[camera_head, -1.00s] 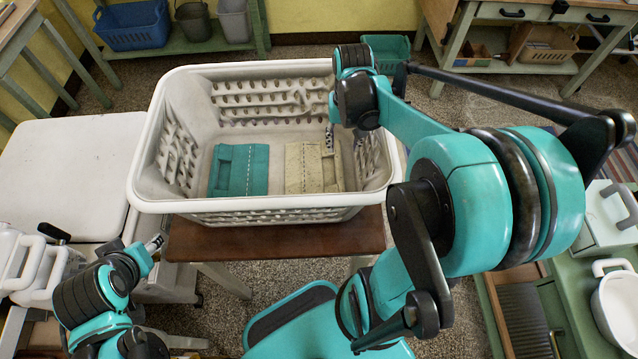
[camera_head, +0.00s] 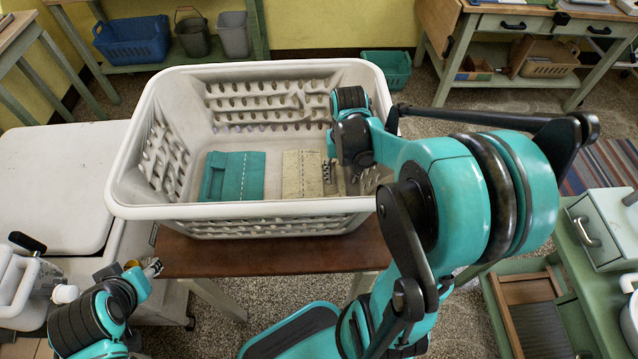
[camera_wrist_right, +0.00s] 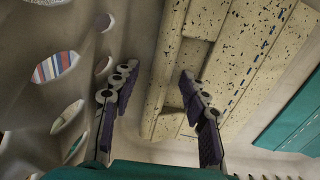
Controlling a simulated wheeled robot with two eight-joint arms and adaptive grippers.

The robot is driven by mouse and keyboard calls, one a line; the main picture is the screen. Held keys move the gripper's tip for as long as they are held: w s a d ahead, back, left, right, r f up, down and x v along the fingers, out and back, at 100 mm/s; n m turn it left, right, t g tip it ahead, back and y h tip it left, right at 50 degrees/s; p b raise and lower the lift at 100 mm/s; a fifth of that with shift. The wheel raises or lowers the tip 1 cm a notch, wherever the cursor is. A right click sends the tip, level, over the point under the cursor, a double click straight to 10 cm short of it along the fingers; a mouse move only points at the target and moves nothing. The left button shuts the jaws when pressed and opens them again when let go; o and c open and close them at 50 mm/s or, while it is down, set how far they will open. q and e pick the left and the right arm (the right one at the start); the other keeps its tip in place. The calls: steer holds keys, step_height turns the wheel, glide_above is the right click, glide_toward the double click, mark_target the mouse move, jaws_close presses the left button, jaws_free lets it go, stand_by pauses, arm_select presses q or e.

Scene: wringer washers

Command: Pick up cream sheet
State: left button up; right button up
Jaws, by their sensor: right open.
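The cream sheet (camera_head: 302,174) lies folded on the floor of the white laundry basket (camera_head: 236,209), beside the folded teal sheet (camera_head: 233,177). In the right wrist view the cream sheet (camera_wrist_right: 220,60) is speckled with a dashed stitch line. My right gripper (camera_head: 329,172) is down in the basket at the cream sheet's right edge. In the right wrist view its fingers (camera_wrist_right: 152,85) are apart, one over the sheet's edge and one toward the basket wall, with nothing held. I cannot tell whether a finger touches the sheet. My left gripper (camera_head: 150,268) is at the lower left, away from the basket; its jaws are too small to read.
The basket stands on a brown wooden table (camera_head: 262,256). A white washer (camera_head: 60,190) is at the left. A teal bin (camera_head: 386,68) and a green shelf stand behind. The basket's perforated right wall is close to my right gripper.

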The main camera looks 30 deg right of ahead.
steer(key=shift+r, duration=0.1)
steer(key=shift+c, duration=0.3)
jaws_close()
steer(key=shift+r, duration=0.1)
